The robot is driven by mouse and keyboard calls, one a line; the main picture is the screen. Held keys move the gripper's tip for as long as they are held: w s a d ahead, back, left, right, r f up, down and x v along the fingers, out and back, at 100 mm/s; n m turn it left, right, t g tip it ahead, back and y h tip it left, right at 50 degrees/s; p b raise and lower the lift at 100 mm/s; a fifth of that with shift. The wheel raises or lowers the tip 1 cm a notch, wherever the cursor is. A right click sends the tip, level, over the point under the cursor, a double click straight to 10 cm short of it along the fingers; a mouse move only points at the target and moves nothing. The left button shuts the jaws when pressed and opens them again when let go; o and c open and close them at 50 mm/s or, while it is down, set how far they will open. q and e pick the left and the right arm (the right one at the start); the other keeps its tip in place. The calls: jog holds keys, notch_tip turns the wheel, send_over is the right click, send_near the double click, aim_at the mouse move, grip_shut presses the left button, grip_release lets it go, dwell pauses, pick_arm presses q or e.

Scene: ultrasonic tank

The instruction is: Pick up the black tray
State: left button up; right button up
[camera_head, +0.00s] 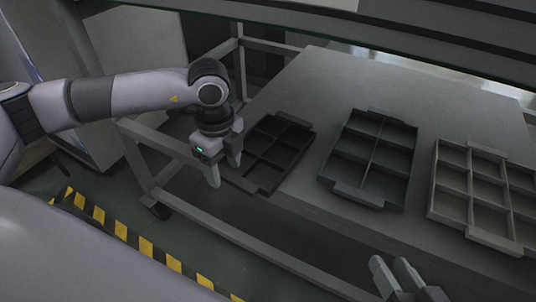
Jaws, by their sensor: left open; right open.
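The black tray (274,151), divided into several compartments, lies flat on the grey table at its left edge. It is the darkest of the trays in view. My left gripper (224,172) is open and points down just left of the tray, near its handle tab at the front left. Whether a finger touches the tray cannot be told. The gripper partly hides the tray's left side. My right gripper (396,272) is open and empty at the bottom right, in front of the table and away from the black tray.
A dark grey tray (371,156) lies to the right of the black one, and a lighter grey tray (487,190) further right. The table (340,82) is clear behind them. A dark beam (330,32) crosses above the back. The table's frame rails (270,250) run in front.

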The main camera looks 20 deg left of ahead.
pick_arm(q)
jog(key=shift+f, duration=0.4)
jog(key=shift+r, duration=0.1)
grip_shut()
